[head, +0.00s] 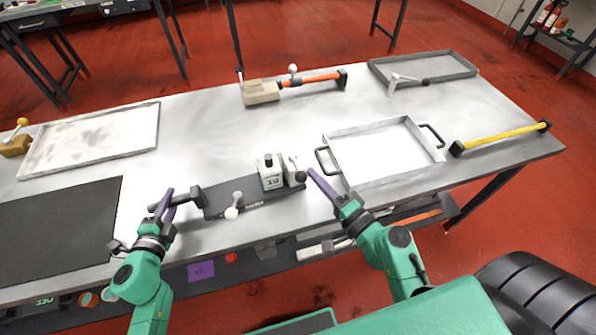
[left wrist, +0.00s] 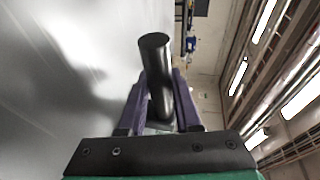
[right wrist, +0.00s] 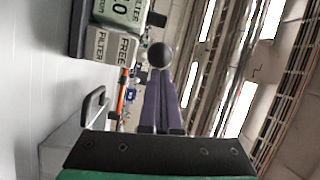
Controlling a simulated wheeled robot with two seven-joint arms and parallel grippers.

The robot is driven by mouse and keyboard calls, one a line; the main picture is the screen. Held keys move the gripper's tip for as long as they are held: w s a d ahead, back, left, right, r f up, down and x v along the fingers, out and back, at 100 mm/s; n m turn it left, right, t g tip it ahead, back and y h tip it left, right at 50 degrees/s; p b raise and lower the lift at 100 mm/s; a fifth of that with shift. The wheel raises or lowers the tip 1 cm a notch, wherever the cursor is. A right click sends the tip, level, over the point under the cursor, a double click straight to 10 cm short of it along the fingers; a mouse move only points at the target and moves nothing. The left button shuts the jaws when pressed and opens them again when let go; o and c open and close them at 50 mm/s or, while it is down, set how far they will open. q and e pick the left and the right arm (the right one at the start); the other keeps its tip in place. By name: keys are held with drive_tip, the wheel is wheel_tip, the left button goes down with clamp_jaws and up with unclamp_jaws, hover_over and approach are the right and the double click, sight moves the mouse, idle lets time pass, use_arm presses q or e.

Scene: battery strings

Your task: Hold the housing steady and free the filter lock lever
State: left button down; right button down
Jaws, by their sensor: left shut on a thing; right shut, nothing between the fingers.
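The housing is a dark base plate (head: 246,203) with a pale block marked with black print (head: 271,180) and a second pale block beside it (head: 292,166). In the right wrist view, the second block (right wrist: 108,48) reads "FREE" and "FILTER". A black ball knob (right wrist: 160,55) is at that block, also seen in the head view (head: 300,177). My left gripper (head: 164,201) is shut on the black handle (left wrist: 155,60) at the plate's left end. My right gripper (right wrist: 161,78) is shut and empty, its tips close to the knob; contact cannot be told.
A metal tray with black handles (head: 386,179) stands just right of my right gripper. An orange-handled tool (head: 312,79) lies behind, and a yellow bar (head: 502,137) at the right. The table's middle is clear.

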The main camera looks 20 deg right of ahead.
use_arm(q)
drive_tip(key=shift+s+d+f, duration=0.2)
drive_tip(key=shift+d+f, duration=0.1)
drive_tip(key=shift+f, duration=0.1)
use_arm(e)
drive_tip(key=shift+s+a+f, duration=0.15)
drive_tip(key=shift+s+a, duration=0.05)
drive_tip(key=shift+a, duration=0.6)
use_arm(q)
drive_tip(key=shift+a+f, duration=0.1)
drive_tip(key=shift+a, duration=0.2)
drive_tip(key=c, duration=0.5)
unclamp_jaws()
drive_tip(key=shift+w, duration=0.25)
use_arm(e)
drive_tip(key=v, duration=0.9)
drive_tip(key=shift+s+d+r, duration=0.15)
drive_tip(key=shift+d+r, duration=0.2)
drive_tip(key=shift+r, duration=0.15)
use_arm(q)
drive_tip(key=shift+r, duration=0.2)
